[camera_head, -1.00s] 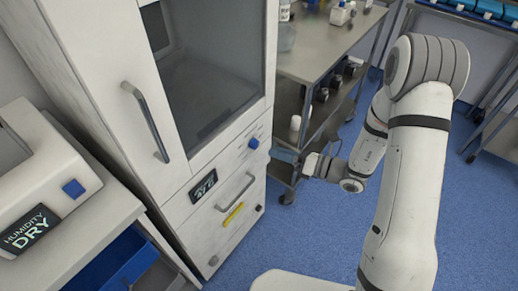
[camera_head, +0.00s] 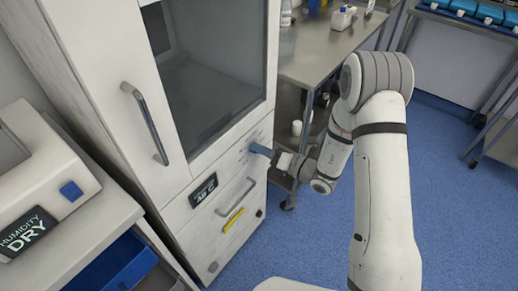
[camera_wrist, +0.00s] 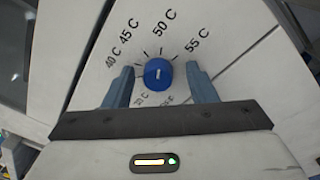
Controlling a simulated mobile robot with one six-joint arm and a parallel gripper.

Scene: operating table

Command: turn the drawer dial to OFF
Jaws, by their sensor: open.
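The blue round dial (camera_wrist: 158,74) sits on the white cabinet front, with temperature labels from 40 C to 55 C around its upper side. Two more labels below it are partly hidden and hard to read. The dial bears a short, roughly upright white mark; I cannot tell which label it points to. My gripper (camera_wrist: 159,69) is open, with one blue-grey finger on each side of the dial and a gap showing on both sides. In the head view my gripper (camera_head: 260,149) is at the cabinet front and covers the dial.
Below the dial are a small dark display (camera_head: 203,190), a drawer handle (camera_head: 236,197) and a yellow strip (camera_head: 233,221). A glass-fronted door (camera_head: 205,85) is above. A steel cart (camera_head: 325,55) stands behind my arm. A humidity device (camera_head: 35,180) is at left.

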